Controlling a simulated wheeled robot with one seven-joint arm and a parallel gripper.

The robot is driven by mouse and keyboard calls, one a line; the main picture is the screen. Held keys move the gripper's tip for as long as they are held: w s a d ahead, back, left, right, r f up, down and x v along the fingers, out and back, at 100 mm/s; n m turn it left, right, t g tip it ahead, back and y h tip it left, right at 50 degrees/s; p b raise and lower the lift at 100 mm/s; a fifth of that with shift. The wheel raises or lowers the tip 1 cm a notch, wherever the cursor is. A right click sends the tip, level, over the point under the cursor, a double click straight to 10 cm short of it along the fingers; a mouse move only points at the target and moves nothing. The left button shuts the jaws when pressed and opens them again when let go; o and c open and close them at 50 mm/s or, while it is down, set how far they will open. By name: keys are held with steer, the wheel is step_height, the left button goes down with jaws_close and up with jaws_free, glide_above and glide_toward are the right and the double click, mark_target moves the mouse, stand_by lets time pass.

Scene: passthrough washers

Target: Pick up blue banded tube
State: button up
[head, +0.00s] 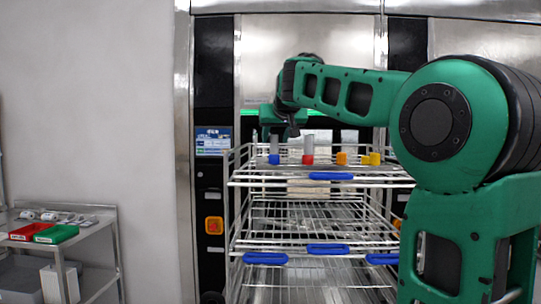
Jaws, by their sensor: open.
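The blue banded tube (273,158) stands upright on the top shelf of the wire rack (256,182), at the left end of a row of tubes. Its body is pale and clear, with a blue band low down. My gripper (280,134) is open and hangs down from my green arm, over or just behind the tube's top. I cannot tell whether the fingers are around the tube or apart from it in depth.
A red banded tube (308,158) stands to the right, then an orange banded piece (341,158) and yellow banded ones (371,159). The rack's lower shelves look empty.

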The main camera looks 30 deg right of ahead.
mark_target(272, 144)
steer(key=shift+x, duration=2.9)
steer(key=shift+a, duration=0.2)
jaws_close()
